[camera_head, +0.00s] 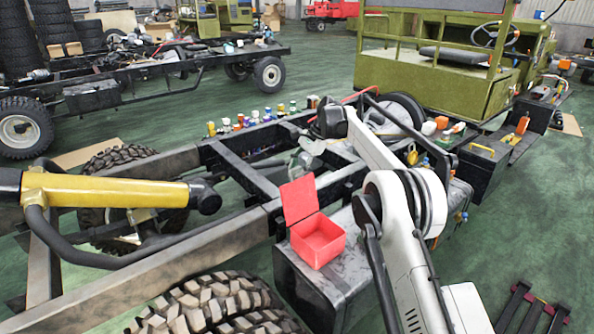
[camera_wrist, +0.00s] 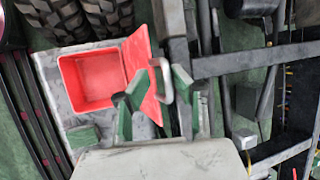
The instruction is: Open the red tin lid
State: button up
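The red tin (camera_head: 318,242) sits on a grey box on the chassis frame. Its red lid (camera_head: 300,199) stands raised on the tin's far-left side in the head view, and the inside shows empty. In the wrist view the open tin (camera_wrist: 90,82) lies left of the fingers and the lid (camera_wrist: 138,55) is at its right, with a pale handle (camera_wrist: 163,80) on it. My gripper (camera_wrist: 160,105) has its green-padded fingers spread, with the handle between or just beyond them; contact cannot be told. In the head view my gripper (camera_head: 308,152) is above and behind the lid.
The grey box (camera_head: 345,268) bears the tin, with bare top around it. Chassis rails (camera_head: 225,235) run behind and left. A large tyre (camera_head: 210,305) is in front left. Small bottles (camera_head: 250,118) and a black toolbox (camera_head: 482,165) stand farther back.

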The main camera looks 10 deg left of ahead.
jog(key=shift+w+f, duration=0.1)
jog(key=shift+f, duration=0.05)
jog(key=shift+v, duration=3.8)
